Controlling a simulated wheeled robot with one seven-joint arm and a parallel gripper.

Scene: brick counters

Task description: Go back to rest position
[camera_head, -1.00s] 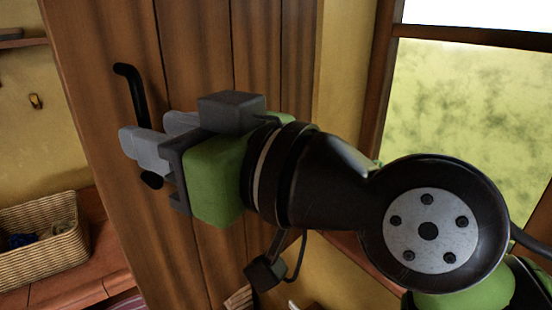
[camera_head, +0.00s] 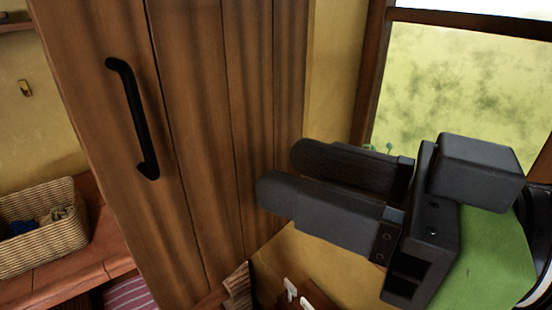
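My gripper (camera_head: 280,173) is at the right of the view. Its two dark grey fingers point left and stand apart, with nothing between them. The tall wooden door panel (camera_head: 200,120) is behind and to the left of it, with a black vertical bar handle (camera_head: 138,118). The fingertips overlap the panel's right part in the picture. They are clear of the handle, well to its right. The green part of my wrist (camera_head: 485,255) shows at the right edge.
A wicker basket (camera_head: 45,235) with small dark blue and pale items stands on a reddish tiled counter (camera_head: 90,265) at the left. A window (camera_head: 450,85) with a wooden frame is at the right. Pale small objects (camera_head: 292,288) show at the bottom.

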